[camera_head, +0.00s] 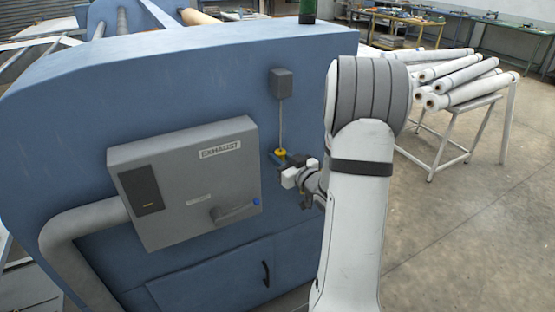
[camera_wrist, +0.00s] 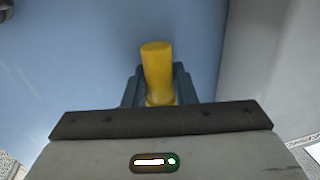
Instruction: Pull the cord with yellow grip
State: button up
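The cord (camera_head: 281,125) hangs straight down from a small dark grey box (camera_head: 282,84) on the blue machine's side panel. The yellow grip (camera_head: 280,153) is at its lower end, and it also shows in the wrist view (camera_wrist: 157,70), standing up between the dark fingers. My gripper (camera_head: 284,160) is at the grip, with its fingers (camera_wrist: 157,88) close against both sides of it and no clear gap. It looks shut on the grip. The lower part of the grip is hidden by the gripper body in the wrist view.
A grey exhaust control box (camera_head: 185,180) with a lever (camera_head: 235,212) and blue button stands out from the panel, left of my gripper. A grey pipe (camera_head: 75,235) runs from it.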

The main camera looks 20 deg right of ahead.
jog(key=o, duration=0.5)
jog(key=s, duration=0.2)
jog(key=s+d+b, duration=0.1)
jog(key=s, duration=0.2)
jog(key=s+b, duration=0.1)
jog(key=s, duration=0.1)
jog(key=shift+s+d, duration=0.25)
jog(key=shift+s, duration=0.1)
